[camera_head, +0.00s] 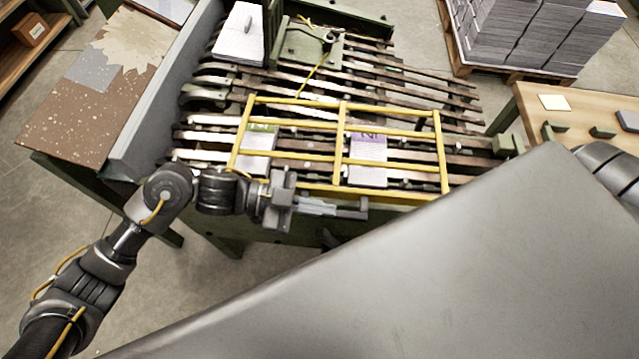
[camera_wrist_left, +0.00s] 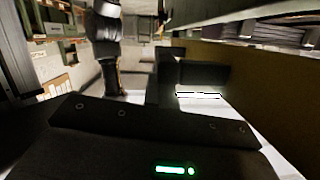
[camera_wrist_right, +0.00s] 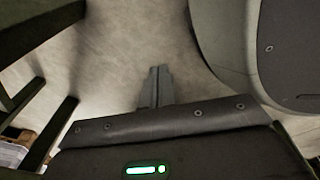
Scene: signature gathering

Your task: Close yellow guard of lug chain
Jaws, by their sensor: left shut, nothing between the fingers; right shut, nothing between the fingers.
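The yellow guard (camera_head: 342,131) is a barred frame lying over the slatted lug chain (camera_head: 410,92) in the head view. Two printed sheets, one green-topped (camera_head: 258,148) and one purple (camera_head: 368,160), show beneath its bars. My left gripper (camera_head: 362,208) is shut and empty at the near edge of the machine, just below the guard's lower yellow bar; I cannot tell whether it touches. In the left wrist view its fingers (camera_wrist_left: 178,75) are dark. My right gripper (camera_wrist_right: 157,85) shows only in its wrist view, shut and empty above the floor.
A white stack of sheets (camera_head: 240,36) stands at the chain's far left. A brown speckled board (camera_head: 95,85) lies left of the machine. A pallet of grey stacks (camera_head: 525,32) and a wooden table (camera_head: 560,95) stand right. My own grey body covers the lower right.

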